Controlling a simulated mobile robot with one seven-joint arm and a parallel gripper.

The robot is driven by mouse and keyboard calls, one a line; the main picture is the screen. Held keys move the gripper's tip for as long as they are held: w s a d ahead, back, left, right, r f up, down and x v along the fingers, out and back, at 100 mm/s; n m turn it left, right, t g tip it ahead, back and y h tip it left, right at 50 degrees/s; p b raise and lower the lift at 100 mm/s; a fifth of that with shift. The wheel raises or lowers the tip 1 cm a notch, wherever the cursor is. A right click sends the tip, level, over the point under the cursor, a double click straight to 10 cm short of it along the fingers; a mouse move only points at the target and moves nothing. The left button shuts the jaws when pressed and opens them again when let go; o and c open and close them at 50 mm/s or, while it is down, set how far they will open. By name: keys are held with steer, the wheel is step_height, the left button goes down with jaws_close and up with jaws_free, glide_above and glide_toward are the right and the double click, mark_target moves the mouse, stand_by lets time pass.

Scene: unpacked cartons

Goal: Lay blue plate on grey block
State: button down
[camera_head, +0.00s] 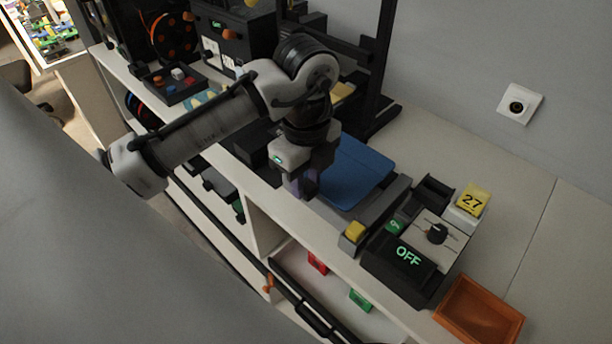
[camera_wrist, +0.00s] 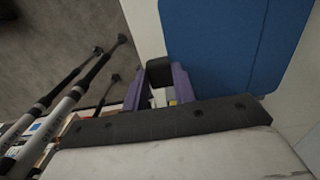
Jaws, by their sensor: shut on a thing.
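The blue plate (camera_head: 358,174) is a flat rounded sheet to the right of my gripper (camera_head: 301,186) in the head view. In the wrist view the blue plate (camera_wrist: 228,42) fills the upper right. My gripper's two purple fingers (camera_wrist: 159,84) are shut on a small dark tab (camera_wrist: 160,69) at the plate's edge. The long grey block (camera_head: 378,212) lies along the plate's right side, with a yellow button (camera_head: 355,231) at its near end. I cannot tell whether the plate touches the block; what lies beneath the plate is hidden.
Right of the grey block stands a black device (camera_head: 408,262) reading OFF, with a knob, and a yellow tag (camera_head: 472,200) marked 27. An orange tray (camera_head: 480,312) is at the lower right. The white counter (camera_head: 525,215) is clear at the right. Dark equipment stands behind my arm.

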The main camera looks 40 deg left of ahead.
steer(key=shift+f, duration=0.2)
steer(key=shift+f+b, duration=0.75)
steer(key=shift+f, duration=0.25)
steer(key=c, duration=1.1)
jaws_free()
steer(key=shift+o, duration=0.2)
steer(key=shift+r, duration=0.2)
steer(key=shift+r+p, duration=1.5)
steer(key=shift+p, duration=0.2)
steer(key=shift+r, duration=0.1)
step_height(320, 180, up, 14)
steer(key=shift+f+b, duration=0.2)
steer(key=shift+b, duration=0.15)
